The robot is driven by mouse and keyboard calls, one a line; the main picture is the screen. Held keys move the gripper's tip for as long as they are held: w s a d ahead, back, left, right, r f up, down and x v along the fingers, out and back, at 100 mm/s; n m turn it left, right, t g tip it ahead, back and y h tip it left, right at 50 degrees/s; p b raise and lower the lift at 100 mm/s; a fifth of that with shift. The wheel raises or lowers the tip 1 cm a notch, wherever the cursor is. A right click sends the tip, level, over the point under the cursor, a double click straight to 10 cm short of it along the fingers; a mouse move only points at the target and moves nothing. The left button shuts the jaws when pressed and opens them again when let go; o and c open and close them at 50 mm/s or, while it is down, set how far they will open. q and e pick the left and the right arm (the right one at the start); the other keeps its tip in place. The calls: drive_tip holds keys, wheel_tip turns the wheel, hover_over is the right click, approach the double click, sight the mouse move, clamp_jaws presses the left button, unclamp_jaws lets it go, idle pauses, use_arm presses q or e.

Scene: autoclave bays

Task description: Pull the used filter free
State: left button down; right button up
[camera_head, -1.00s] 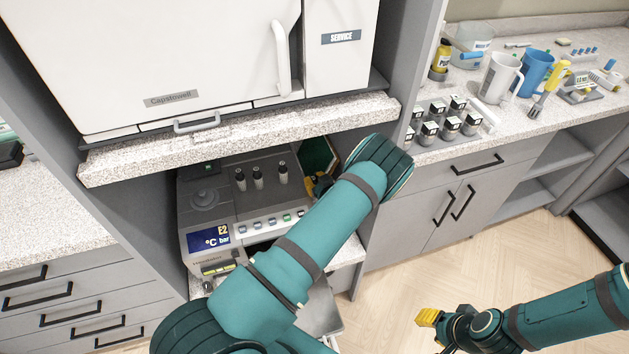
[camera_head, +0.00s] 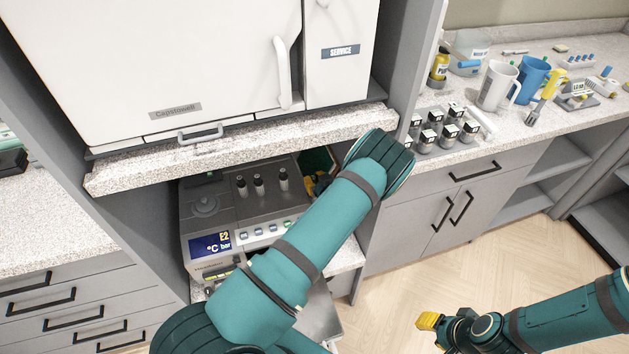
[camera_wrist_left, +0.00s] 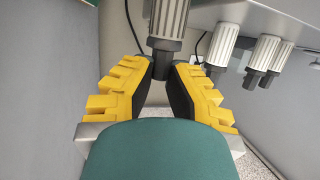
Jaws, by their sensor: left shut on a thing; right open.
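In the left wrist view, a filter with a pale ribbed body and a dark end (camera_wrist_left: 168,18) stands between my left gripper's yellow fingers. My left gripper (camera_wrist_left: 162,82) is shut on its dark end. In the head view, only a little of my left gripper (camera_head: 316,184) shows beside the grey device (camera_head: 228,213); my own teal forearm hides the rest and the filter. I cannot see whether the filter is seated or loose. My right gripper (camera_head: 430,321) is open and empty above the floor at the lower right.
More ribbed bodies with dark ends, one of them here (camera_wrist_left: 222,45), stand right of the held filter. A stone shelf (camera_head: 240,147) overhangs the device, and a grey cabinet wall (camera_head: 412,60) stands at its right. The right counter (camera_head: 543,122) holds several jars and mugs.

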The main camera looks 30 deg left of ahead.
use_arm(q)
drive_tip(key=shift+r+p, duration=0.65)
drive_tip(key=shift+r, duration=0.8)
